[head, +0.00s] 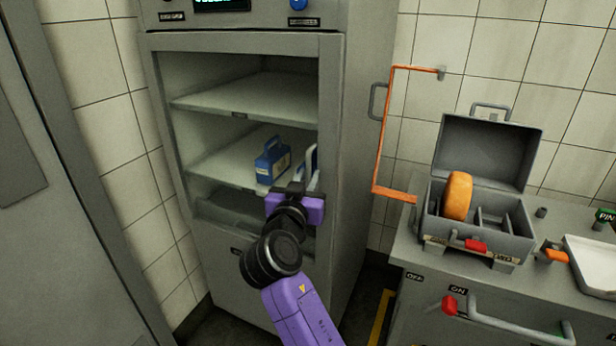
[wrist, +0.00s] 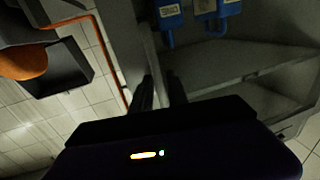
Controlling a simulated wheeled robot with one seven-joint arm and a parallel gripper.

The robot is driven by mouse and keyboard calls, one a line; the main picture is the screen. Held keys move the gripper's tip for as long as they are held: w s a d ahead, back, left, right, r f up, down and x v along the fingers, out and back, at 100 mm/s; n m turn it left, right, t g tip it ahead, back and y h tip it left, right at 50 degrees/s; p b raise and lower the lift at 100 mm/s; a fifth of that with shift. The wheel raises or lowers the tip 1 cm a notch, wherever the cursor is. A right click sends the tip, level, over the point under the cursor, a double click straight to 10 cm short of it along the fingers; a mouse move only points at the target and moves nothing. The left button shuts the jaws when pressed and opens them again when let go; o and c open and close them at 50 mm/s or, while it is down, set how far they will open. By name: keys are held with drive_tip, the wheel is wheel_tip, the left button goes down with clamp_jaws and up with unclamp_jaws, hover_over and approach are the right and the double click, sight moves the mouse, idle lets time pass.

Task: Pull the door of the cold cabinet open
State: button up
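The cold cabinet (head: 332,120) is a tall grey unit. Through its front I see two pale shelves; a clear pane or an open front, I cannot tell which. A pale upright handle (head: 311,160) stands at the right side of the front. My gripper (head: 296,190) is at the lower end of this handle, with the purple hand just below. In the wrist view my gripper's two dark fingers (wrist: 161,92) point at the cabinet, with a narrow gap between them. Whether they hold the handle is hidden.
A blue case (head: 270,160) stands on the middle shelf. To the right, a counter (head: 405,255) carries an open grey box (head: 485,150) with an orange cheese wheel (head: 458,195). An orange pipe (head: 387,130) runs up the wall beside the cabinet. A grey panel (head: 60,230) stands at left.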

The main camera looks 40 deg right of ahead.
drive_tip(key=shift+w+d, duration=0.15)
drive_tip(key=shift+d, duration=0.05)
clamp_jaws()
idle(1.4)
